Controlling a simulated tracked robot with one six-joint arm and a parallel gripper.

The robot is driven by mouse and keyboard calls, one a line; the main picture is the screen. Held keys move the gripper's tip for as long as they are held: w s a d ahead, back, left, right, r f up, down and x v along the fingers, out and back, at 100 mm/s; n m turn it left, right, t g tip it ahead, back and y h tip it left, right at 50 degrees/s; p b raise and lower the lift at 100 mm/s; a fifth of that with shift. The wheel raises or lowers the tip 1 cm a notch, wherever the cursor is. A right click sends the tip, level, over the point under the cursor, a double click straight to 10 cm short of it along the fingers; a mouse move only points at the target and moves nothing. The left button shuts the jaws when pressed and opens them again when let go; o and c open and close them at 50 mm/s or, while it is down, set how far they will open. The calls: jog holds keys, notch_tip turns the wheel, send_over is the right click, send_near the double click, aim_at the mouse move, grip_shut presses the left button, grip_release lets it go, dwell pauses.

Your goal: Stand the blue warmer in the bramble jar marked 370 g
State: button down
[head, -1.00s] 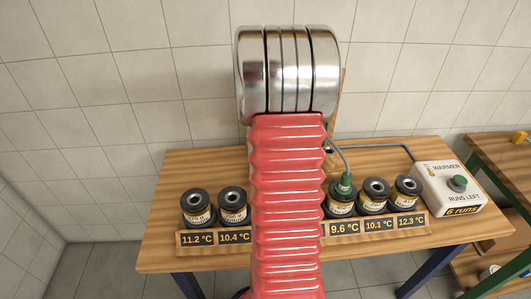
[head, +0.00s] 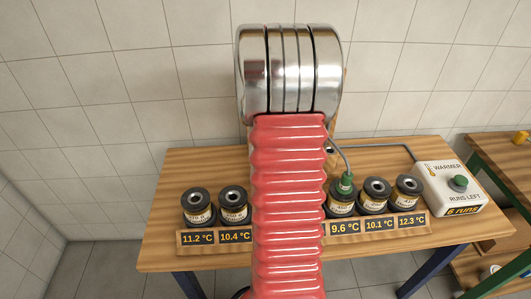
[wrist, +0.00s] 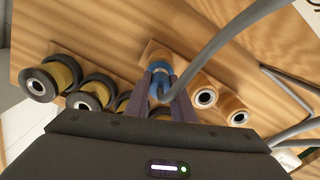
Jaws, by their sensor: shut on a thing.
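In the wrist view my gripper (wrist: 160,85) is shut on the blue warmer (wrist: 159,66), with a grey cable running off beside it. The warmer's lower end is hard to see there. In the head view my arm hides the warmer and my fingers. Jars with dark rims stand in a row on the bench: two at left (head: 196,207) (head: 234,205), and three at right (head: 340,203) (head: 374,195) (head: 406,191). Jar labels are too small to read, so I cannot tell which is 370 g.
Temperature cards (head: 380,227) stand before the jars; the middle is hidden by my arm. A white warmer box (head: 447,188) with a green knob reads "6 runs". A cable runs to it along the back. A wooden block (wrist: 152,49) is near the warmer.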

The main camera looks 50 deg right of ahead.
jog(key=shift+r, duration=0.3)
jog(key=shift+r, duration=4.1)
